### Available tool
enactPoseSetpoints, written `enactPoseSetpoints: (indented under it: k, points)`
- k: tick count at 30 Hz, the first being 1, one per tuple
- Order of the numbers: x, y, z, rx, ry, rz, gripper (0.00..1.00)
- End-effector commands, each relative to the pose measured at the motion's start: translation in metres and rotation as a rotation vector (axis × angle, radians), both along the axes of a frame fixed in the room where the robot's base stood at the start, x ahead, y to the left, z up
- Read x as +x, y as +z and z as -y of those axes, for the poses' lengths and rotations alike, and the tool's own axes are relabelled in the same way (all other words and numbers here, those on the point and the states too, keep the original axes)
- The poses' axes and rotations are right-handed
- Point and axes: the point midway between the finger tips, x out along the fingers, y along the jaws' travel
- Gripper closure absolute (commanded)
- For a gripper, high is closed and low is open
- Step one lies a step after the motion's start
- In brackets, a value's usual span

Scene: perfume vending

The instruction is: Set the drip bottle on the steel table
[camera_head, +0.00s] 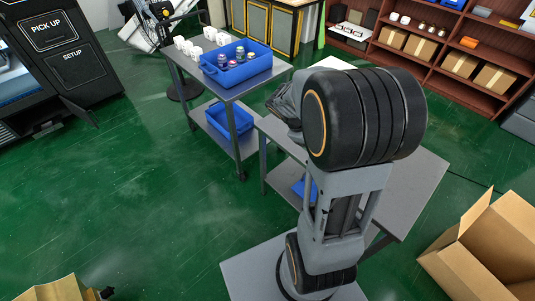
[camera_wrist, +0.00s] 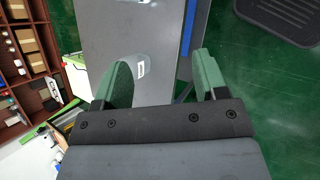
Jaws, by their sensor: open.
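My gripper (camera_wrist: 162,60) is open in the wrist view, its two green fingers wide apart over a grey tabletop (camera_wrist: 110,30). A small white upright-looking object (camera_wrist: 141,69) shows between the fingers, nearer the left one, apart from both; it may be the drip bottle, but it is too small to tell. In the head view my arm hides the fingers. A grey metal table (camera_head: 415,185) stands under and behind my arm. A second grey table (camera_head: 235,92) stands farther back left. I cannot tell which one is the steel table.
A blue crate (camera_head: 207,72) with several small bottles (camera_head: 240,54) stands on the back-left table, beside several white cups (camera_head: 197,47). A blue bin (camera_head: 215,127) sits on its lower shelf. An open cardboard box (camera_head: 470,270) is at front right. Green floor (camera_head: 150,200) is clear at left.

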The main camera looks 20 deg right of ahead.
Motion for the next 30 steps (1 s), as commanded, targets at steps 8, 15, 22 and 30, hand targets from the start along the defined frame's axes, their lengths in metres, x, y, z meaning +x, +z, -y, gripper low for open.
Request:
enactPoseSetpoints:
  k: [8,15,22,30]
  points:
    - [-0.024,0.047,-0.124,0.349,-0.218,0.502,0.34]
    - [-0.04,0.065,-0.176,0.564,-0.323,0.677,0.34]
    - [-0.044,0.069,-0.187,0.615,-0.35,0.711,0.34]
    - [-0.044,0.069,-0.187,0.614,-0.349,0.71,0.34]
